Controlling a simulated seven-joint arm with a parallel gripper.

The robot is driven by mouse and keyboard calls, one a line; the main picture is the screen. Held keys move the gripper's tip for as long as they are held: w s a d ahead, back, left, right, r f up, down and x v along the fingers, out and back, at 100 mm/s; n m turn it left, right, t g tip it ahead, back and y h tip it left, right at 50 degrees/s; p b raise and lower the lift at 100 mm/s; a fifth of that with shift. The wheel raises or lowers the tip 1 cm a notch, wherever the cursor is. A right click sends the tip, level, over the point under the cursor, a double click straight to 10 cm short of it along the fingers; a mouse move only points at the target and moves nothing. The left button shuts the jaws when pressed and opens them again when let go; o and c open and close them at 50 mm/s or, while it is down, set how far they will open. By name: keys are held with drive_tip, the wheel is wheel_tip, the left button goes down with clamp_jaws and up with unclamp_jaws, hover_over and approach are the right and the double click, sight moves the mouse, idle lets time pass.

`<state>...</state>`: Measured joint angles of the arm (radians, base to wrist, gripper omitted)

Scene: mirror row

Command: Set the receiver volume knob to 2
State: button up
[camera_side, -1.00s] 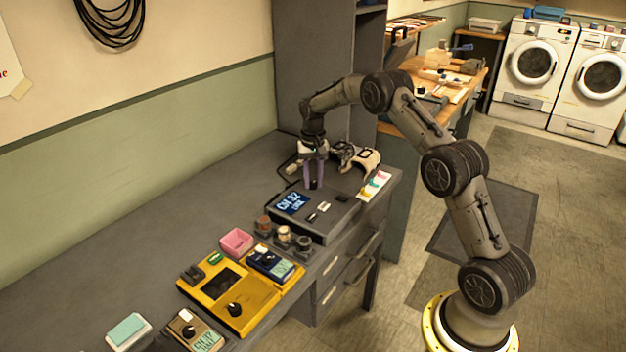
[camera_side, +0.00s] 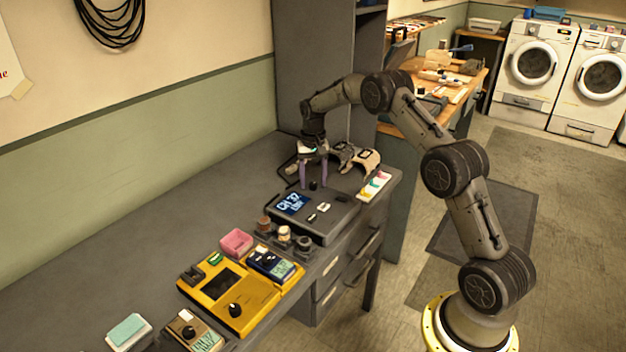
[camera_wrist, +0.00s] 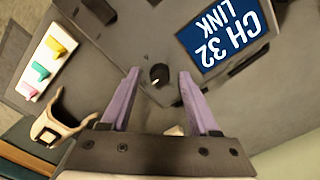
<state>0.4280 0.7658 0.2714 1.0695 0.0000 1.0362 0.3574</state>
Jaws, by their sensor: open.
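The receiver (camera_side: 335,222) is a dark grey box on the desk, with a blue screen (camera_side: 291,204) that reads "CH 32 LINK" in the wrist view (camera_wrist: 222,35). A small round black knob (camera_wrist: 159,74) stands on its top beside the screen; it also shows in the side view (camera_side: 313,185). My gripper (camera_wrist: 158,78) is open, its two purple fingers apart on either side of the knob and not visibly touching it. In the side view my gripper (camera_side: 315,185) points down over the receiver's back part. I cannot read any scale around the knob.
A light strip with coloured tabs (camera_side: 374,186) lies right of the receiver. Pale, strapped gear (camera_side: 357,158) sits behind it. A yellow device (camera_side: 228,300), a pink box (camera_side: 236,242) and several small knobs stand nearer. The desk's left part is bare.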

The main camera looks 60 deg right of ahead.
sight(313, 184)
wheel_tip(313, 184, up, 14)
drive_tip(key=shift+f, duration=0.15)
idle(0.4)
